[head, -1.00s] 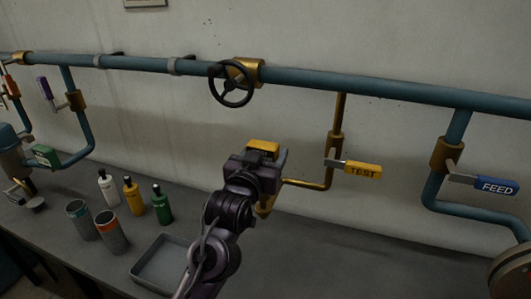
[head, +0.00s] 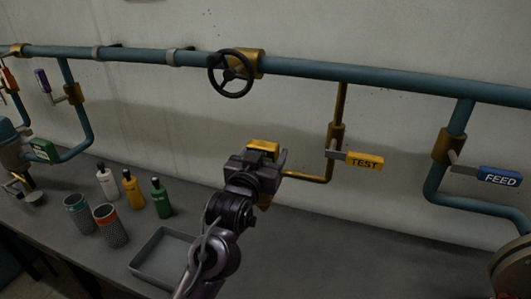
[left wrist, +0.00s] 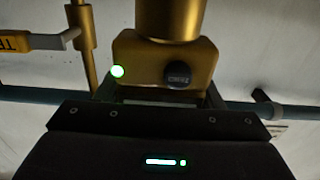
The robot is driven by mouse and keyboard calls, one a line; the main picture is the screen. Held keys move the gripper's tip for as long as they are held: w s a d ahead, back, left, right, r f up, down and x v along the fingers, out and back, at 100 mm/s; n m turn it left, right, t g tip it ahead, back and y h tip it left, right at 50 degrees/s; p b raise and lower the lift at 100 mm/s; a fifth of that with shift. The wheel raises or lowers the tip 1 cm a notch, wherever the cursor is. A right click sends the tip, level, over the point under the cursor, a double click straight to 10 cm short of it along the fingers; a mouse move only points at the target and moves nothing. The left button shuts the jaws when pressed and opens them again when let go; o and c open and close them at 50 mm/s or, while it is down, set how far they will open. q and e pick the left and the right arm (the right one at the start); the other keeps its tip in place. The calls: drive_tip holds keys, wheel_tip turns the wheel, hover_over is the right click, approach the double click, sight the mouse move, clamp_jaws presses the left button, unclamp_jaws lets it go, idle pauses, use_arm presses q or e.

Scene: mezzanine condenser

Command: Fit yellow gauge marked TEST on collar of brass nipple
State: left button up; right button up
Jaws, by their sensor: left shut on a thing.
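My left gripper (head: 254,164) is shut on the yellow gauge (head: 263,146), whose top shows above the jaws in the head view. In the left wrist view the gauge (left wrist: 140,60) is a yellow block with a lit green lamp and a dark round knob, and a yellow cylinder (left wrist: 168,18) meets it at the picture's top. A thin brass pipe (head: 310,178) runs left from the TEST valve and passes behind my gripper. The nipple and its collar are hidden there, so I cannot tell whether the gauge touches them. My right gripper is not in view.
The valve with the yellow TEST handle (head: 364,161) stands right of my gripper, and the blue FEED handle (head: 498,177) farther right. A handwheel (head: 231,73) hangs above. Bottles (head: 160,197), mesh cups (head: 110,225) and a grey tray (head: 158,259) are on the bench at left.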

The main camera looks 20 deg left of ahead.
use_arm(q)
drive_tip(key=shift+f+b, duration=0.3)
drive_tip(key=shift+f, duration=0.25)
drive_tip(key=o, duration=1.3)
drive_tip(key=shift+c, duration=0.2)
drive_tip(key=shift+s, duration=0.1)
drive_tip(key=shift+s+f, duration=0.15)
drive_tip(key=shift+s, duration=0.1)
drive_tip(key=s+b, duration=0.2)
drive_tip(key=s, duration=0.5)
drive_tip(key=shift+r, duration=0.2)
drive_tip(key=shift+s+a, duration=0.1)
